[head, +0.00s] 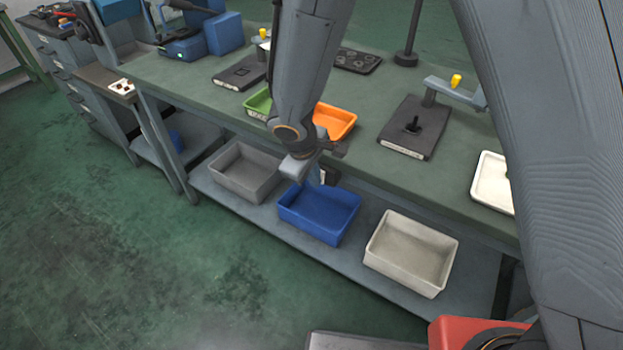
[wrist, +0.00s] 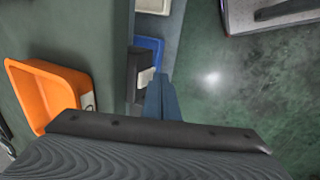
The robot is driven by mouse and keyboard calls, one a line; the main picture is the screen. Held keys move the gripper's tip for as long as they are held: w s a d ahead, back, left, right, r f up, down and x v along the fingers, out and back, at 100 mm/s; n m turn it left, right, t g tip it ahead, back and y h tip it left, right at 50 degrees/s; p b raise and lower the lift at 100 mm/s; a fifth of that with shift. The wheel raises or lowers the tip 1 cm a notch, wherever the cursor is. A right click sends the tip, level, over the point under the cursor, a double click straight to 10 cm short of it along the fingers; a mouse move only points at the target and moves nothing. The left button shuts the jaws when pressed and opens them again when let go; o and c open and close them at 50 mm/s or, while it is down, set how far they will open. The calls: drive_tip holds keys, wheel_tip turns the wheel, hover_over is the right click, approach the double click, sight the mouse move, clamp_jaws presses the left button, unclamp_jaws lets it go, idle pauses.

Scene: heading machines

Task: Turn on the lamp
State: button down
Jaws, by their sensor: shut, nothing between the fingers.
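No lit lamp or lamp head can be made out. A black post on a round base (head: 406,58) stands at the back of the bench, its top cut off; I cannot tell if it belongs to the lamp. My gripper (head: 297,169) points downward near the bench's front edge, partly hidden by my own arm. In the wrist view its blue-grey fingers (wrist: 163,88) are together and empty. A small dark box with a pale label (wrist: 145,77) is at the bench edge just left of the fingers. It also shows beside my gripper in the head view (head: 329,177).
An orange tray (head: 336,120) and a green tray (head: 257,104) sit on the bench (head: 370,165). Grey (head: 245,170), blue (head: 320,211) and beige bins (head: 411,252) stand on the lower shelf. Black fixtures (head: 414,127) stand on the bench. The green floor at left is clear.

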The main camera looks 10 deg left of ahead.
idle(0.3)
drive_tip(key=shift+w+d+f+b, duration=0.15)
drive_tip(key=shift+w+b, duration=0.1)
drive_tip(key=shift+b, duration=0.3)
